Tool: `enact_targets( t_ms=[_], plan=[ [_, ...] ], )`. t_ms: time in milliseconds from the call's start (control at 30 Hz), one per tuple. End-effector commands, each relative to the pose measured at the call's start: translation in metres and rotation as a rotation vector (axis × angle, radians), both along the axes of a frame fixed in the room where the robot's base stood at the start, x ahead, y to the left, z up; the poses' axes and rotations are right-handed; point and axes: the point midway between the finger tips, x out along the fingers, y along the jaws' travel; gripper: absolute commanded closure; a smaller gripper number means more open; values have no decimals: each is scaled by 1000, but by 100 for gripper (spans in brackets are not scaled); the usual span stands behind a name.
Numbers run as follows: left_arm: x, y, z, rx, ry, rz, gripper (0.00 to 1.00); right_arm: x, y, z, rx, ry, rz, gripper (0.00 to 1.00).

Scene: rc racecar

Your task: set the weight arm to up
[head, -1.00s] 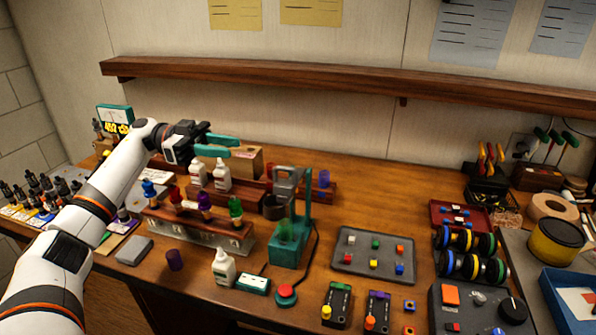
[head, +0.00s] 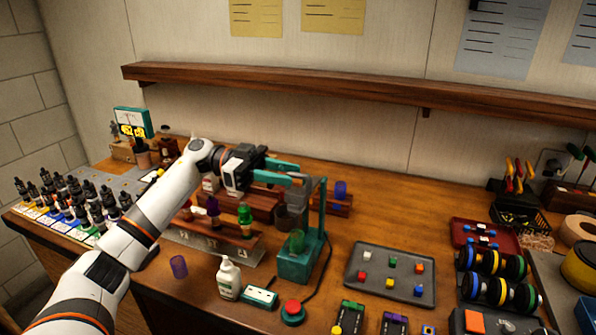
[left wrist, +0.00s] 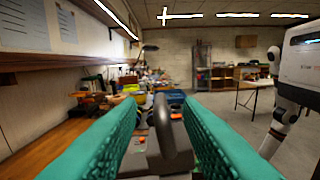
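A teal stand (head: 320,215) with a base and an upright post stands mid-bench, with a green translucent cup (head: 296,241) on its base. A grey arm with a loop handle (head: 298,196), which I take to be the weight arm, extends left from near the post's top. My left gripper (head: 290,172) is at this handle, its teal fingers apart and partly hiding it. In the left wrist view, the grey handle (left wrist: 163,130) stands between the two open fingers, with a visible gap on each side. My right gripper is not in view.
A rack with coloured stoppers (head: 214,242) stands left of the stand. A white bottle (head: 229,278) and a red button (head: 292,308) are in front. A tray of coloured cubes (head: 391,274) lies right. A wooden shelf (head: 330,88) runs along the wall.

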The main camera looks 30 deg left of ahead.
Motion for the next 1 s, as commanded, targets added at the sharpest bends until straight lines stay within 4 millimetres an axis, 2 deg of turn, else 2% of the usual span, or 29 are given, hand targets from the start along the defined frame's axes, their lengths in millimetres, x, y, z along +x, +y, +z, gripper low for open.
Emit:
enact_targets(
  t_ms=[33,200,567,600,800,1000],
  plan=[
    [2,-9,2,-2,-1,-2,67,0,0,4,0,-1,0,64],
    [6,-27,1,-1,0,-1,67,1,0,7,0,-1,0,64],
    [8,-33,0,0,0,2,67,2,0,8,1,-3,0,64],
    [8,-33,0,0,0,1,69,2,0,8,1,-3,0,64],
    [8,-33,0,0,-1,2,100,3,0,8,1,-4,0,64],
    [8,-33,0,0,-1,2,100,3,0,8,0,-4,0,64]
  ],
)
